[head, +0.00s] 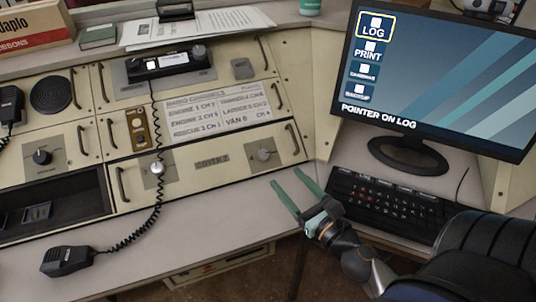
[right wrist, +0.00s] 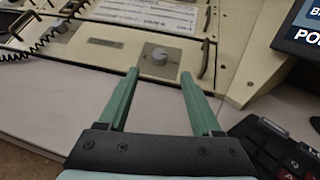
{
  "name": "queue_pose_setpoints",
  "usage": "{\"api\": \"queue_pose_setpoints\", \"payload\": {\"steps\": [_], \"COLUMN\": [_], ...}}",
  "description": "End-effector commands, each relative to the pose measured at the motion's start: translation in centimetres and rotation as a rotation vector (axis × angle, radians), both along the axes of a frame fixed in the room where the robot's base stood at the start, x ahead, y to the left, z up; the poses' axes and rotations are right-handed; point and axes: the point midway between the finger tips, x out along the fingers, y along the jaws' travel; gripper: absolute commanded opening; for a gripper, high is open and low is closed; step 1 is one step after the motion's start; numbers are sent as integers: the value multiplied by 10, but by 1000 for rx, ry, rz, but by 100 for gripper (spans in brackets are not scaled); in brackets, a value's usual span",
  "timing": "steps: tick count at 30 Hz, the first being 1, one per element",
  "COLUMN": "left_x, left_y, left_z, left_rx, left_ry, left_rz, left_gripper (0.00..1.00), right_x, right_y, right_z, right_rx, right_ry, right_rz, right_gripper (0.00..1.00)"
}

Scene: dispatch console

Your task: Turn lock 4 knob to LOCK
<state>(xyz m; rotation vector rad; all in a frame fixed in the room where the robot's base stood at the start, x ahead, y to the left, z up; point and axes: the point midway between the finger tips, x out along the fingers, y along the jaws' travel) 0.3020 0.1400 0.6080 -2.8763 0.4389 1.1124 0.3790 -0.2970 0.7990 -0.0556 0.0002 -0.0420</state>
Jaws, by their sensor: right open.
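A small light-grey knob (head: 264,154) sits on a square plate at the right end of the lower console panel. It shows in the right wrist view (right wrist: 158,53) just beyond and between my fingertips. I cannot read any lock number or LOCK mark by it. Another light knob (head: 157,168) sits further left on the same panel, and a dark knob (head: 42,156) is at the far left. My right gripper (head: 285,176) is open and empty, its green fingers pointing at the panel, apart from the right knob. My left gripper is not in view.
A black keyboard (head: 385,205) lies to the right of my right gripper, below a monitor (head: 430,75). A dark handle (head: 295,138) stands right of the knob. A coiled-cord microphone (head: 68,260) lies on the desk at left. The desk (head: 215,225) between is clear.

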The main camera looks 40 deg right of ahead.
Motion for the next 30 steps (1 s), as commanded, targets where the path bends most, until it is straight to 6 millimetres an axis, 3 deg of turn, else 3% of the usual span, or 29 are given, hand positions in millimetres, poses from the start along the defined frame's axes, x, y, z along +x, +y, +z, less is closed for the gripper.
{"api": "queue_pose_setpoints", "payload": {"steps": [9,15,29,30], "left_x": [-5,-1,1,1], "left_y": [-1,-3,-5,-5], "left_z": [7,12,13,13], "left_rx": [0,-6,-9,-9], "left_ry": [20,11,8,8], "left_rz": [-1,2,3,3], "left_gripper": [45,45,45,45], "right_x": [54,76,86,86], "right_y": [-2,-3,-3,-3], "right_z": [2,1,0,0], "right_rx": [-5,-6,-4,-4], "right_ry": [-2,-1,1,1], "right_rz": [2,1,1,1], "right_gripper": [66,66,66,62]}}
